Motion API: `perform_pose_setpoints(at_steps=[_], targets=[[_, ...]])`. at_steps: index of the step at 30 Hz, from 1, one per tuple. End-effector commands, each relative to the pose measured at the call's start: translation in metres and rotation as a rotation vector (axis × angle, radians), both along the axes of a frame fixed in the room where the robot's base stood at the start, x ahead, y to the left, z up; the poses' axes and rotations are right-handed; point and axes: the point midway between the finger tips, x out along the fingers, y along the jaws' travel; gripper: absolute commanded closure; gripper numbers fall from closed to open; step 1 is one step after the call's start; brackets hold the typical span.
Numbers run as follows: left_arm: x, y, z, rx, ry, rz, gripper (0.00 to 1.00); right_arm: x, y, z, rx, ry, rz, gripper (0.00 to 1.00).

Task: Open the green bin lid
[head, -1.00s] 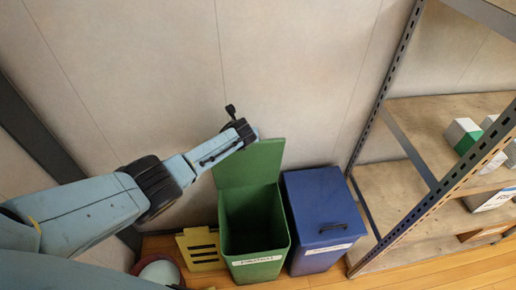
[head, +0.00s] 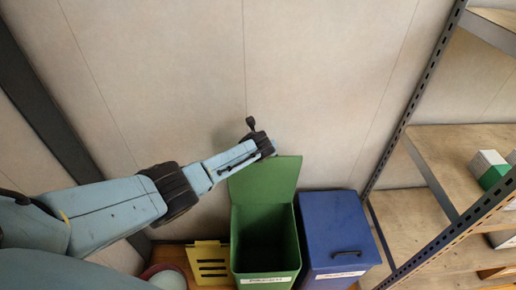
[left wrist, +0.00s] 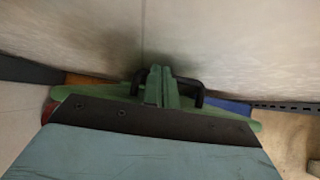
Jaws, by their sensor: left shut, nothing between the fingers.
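The green bin (head: 266,273) stands on the floor by the wall, and its inside shows in the head view. Its green lid (head: 264,183) is raised and leans back toward the wall. My right gripper is out of view.
A blue bin (head: 337,235) with a closed lid stands right beside the green bin. A yellow slotted panel (head: 211,264) is at its left. A metal shelf rack (head: 420,95) with boxes is at the right. The wall is close behind the bins.

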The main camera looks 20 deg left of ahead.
Motion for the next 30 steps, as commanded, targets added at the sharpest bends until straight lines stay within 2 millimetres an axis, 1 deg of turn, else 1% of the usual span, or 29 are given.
perform_pose_setpoints(at_steps=[1,3,14,22,26,30], targets=[[-0.005,-0.002,0.008,-0.001,0.001,-0.001,1.00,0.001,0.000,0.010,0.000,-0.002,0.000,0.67],[-0.012,-0.006,0.016,0.000,0.002,-0.002,1.00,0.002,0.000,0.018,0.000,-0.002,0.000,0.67],[-0.045,-0.025,0.053,-0.002,0.004,-0.003,1.00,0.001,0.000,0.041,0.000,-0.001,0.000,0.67],[-0.067,-0.037,0.079,-0.003,0.006,-0.001,1.00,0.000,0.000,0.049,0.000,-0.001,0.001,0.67],[-0.073,-0.040,0.085,-0.003,0.006,-0.001,1.00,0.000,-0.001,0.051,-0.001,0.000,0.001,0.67],[-0.077,-0.041,0.088,-0.003,0.009,0.000,1.00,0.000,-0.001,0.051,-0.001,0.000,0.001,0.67]])
